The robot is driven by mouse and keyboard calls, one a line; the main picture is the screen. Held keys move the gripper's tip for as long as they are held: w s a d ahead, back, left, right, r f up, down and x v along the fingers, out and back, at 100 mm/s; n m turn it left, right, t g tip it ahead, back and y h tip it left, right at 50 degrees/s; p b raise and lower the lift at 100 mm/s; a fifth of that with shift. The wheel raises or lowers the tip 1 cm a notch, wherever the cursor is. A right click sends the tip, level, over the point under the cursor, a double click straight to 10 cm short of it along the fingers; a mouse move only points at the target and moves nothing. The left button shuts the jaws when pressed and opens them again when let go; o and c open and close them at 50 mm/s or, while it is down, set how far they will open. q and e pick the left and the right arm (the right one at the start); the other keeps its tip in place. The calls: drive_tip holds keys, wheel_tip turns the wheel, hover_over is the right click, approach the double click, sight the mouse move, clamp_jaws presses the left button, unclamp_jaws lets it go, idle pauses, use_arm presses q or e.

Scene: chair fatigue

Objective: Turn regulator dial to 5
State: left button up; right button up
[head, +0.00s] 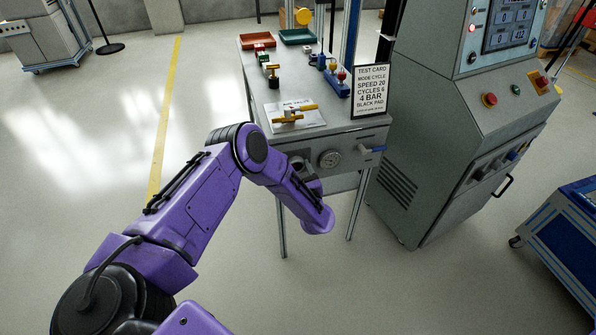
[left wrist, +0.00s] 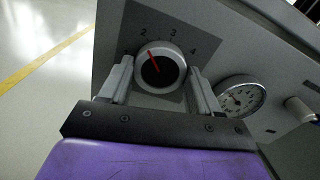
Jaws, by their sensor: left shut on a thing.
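The regulator dial (left wrist: 161,67) is a round grey knob with a dark face and a red pointer line on the front of the grey bench. Its pointer leans up and left, toward the mark 2. Marks 1, 2, 3 and 4 show around it; no 5 is visible, and the right finger covers part of that side. My left gripper (left wrist: 160,74) is shut on the dial, one finger on each side. In the head view my purple left arm reaches the bench front, and its forearm mostly hides the gripper. My right gripper is not in view.
A round pressure gauge (head: 330,158) sits right of the dial, with a blue-handled valve (head: 372,149) beyond it. A test card (head: 370,90) stands on the bench top. A grey control cabinet (head: 455,120) stands close on the right. Open floor lies to the left.

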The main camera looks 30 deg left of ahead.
use_arm(q)
drive_tip(key=shift+m, duration=0.4)
drive_tip(key=shift+f+m+b, duration=0.1)
drive_tip(key=shift+m+b, duration=0.45)
drive_tip(key=shift+m, duration=0.45)
drive_tip(key=m+b, duration=0.1)
drive_tip(key=m, duration=0.2)
drive_tip(key=shift+m, duration=0.4)
drive_tip(key=m, duration=0.4)
drive_tip(key=shift+b, duration=0.35)
drive_tip(key=m, duration=1)
drive_tip(key=shift+b, duration=0.3)
drive_tip(key=m, duration=0.6)
drive_tip(key=shift+s, duration=0.1)
